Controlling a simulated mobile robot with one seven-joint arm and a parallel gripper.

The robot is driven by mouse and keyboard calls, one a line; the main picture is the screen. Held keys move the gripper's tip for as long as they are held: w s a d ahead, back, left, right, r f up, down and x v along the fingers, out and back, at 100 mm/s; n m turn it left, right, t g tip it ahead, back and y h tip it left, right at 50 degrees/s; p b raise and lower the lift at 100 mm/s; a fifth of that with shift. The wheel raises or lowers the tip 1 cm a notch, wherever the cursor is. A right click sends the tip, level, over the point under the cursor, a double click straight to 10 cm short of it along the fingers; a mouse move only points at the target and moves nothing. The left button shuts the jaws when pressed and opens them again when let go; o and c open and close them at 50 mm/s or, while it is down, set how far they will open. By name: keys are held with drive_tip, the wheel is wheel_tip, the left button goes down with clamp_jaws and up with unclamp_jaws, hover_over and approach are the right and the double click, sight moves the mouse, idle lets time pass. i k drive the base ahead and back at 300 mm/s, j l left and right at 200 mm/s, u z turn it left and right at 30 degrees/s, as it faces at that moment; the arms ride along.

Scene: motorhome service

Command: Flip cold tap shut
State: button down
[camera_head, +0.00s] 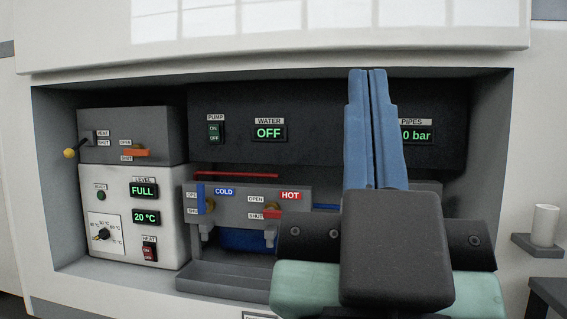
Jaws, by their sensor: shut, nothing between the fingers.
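The cold tap's blue lever (201,198) stands upright beside its brass hub (209,205), under the blue COLD label (224,191). It reaches up alongside the OPEN mark, with the SHUT mark lower down. My gripper (369,73) is at the right of the view, its two blue fingers close together and pointing up. It is shut and empty, well to the right of the cold tap and apart from it in the picture. My wrist and fingers hide part of the panel behind them.
A grey tray (220,283) lies below the taps. The white heater box (165,225) stands to the left. The water display (269,133) reads OFF. The recess has side walls and an overhang.

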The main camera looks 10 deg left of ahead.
sight(203, 207)
drive_tip(key=i+j, duration=1.2)
drive_tip(key=i, duration=0.15)
drive_tip(key=k+j+u, duration=0.05)
